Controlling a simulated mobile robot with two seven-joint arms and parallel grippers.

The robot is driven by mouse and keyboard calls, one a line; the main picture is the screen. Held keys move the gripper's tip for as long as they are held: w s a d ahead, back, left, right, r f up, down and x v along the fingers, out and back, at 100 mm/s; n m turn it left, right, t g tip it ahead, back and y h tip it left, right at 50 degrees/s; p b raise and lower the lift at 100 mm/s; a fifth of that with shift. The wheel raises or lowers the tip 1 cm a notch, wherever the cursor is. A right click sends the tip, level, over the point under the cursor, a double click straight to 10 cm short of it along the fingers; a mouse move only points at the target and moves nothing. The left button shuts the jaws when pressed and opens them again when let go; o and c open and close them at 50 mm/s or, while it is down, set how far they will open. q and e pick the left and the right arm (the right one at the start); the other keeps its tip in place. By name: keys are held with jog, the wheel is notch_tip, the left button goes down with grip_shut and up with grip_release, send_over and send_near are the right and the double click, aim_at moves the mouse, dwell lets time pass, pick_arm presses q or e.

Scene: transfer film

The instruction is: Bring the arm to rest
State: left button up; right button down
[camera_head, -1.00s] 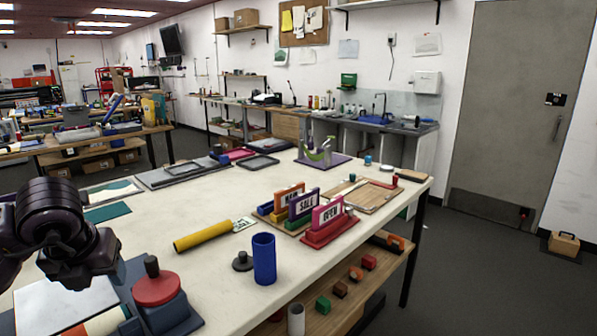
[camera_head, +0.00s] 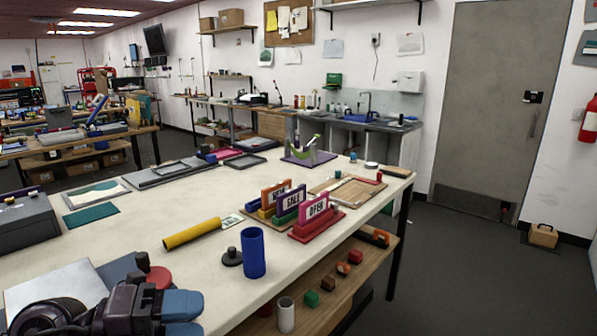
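My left gripper (camera_head: 183,320) is at the bottom left, low in the picture, in front of the red-knobbed tool (camera_head: 159,277). Its blue fingertips lie close together and are cut by the lower edge, so I cannot tell whether they are open or shut. I see nothing clearly held in it. My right gripper is not in view. A yellow roll (camera_head: 192,234) lies on the white table (camera_head: 330,228), and a blue upright tube (camera_head: 254,253) stands nearer the front edge, beside a small black knobbed disc (camera_head: 232,257).
Sign stands with an OFFER sign (camera_head: 314,208) and a wooden board (camera_head: 350,192) sit at the table's right. A grey box (camera_head: 22,229) and a green sheet (camera_head: 91,215) lie left. Small blocks and a white cup (camera_head: 286,314) are on the lower shelf (camera_head: 330,301).

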pick_arm(q)
jog(key=w+a+r+n+t+y, duration=0.25)
jog(key=a+n+t, duration=0.25)
jog(key=n+t, duration=0.9)
jog(key=s+a+f+n+g+y, duration=0.2)
jog(key=a+f+n+y, duration=0.85)
jog(key=n+y, duration=0.55)
jog(key=s+d+f+n+g+h, duration=0.2)
jog(key=s+d+f+n+g, duration=0.1)
jog(key=s+f+g, duration=1.35)
jog(key=w+f+t, duration=0.4)
jog(key=f+t, duration=0.7)
jog(key=f, duration=0.1)
jog(key=shift+w+h, duration=0.25)
jog(key=shift+h, duration=0.2)
